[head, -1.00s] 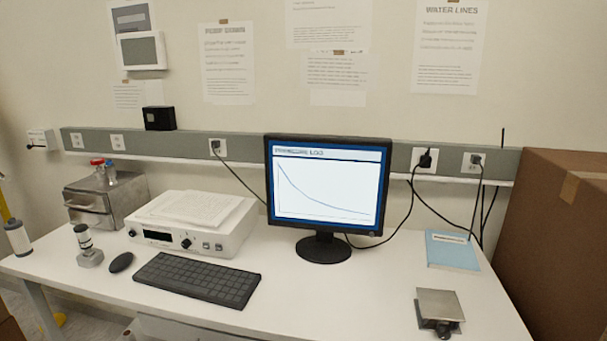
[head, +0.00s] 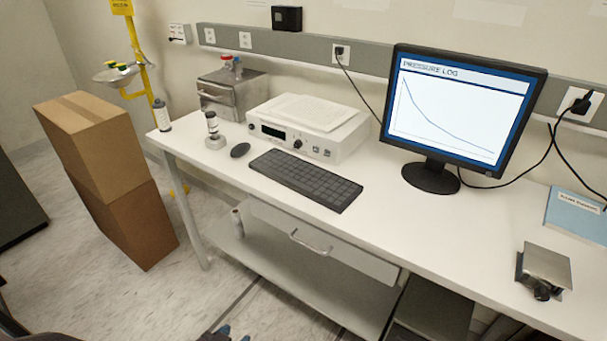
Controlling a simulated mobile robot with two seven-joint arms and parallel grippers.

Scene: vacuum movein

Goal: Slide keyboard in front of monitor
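The black keyboard (head: 305,179) lies flat on the white desk (head: 420,235), left of the monitor and in front of the white instrument box. The monitor (head: 452,105) stands upright on its round black base at the back of the desk and shows a pressure curve. The desk surface in front of the monitor is bare. Neither of my grippers can be made out in the head view.
A white instrument box (head: 310,126) with papers stands behind the keyboard. A metal device (head: 543,271) and a blue book (head: 578,214) are at the right. Stacked cardboard boxes (head: 105,170) stand left of the desk.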

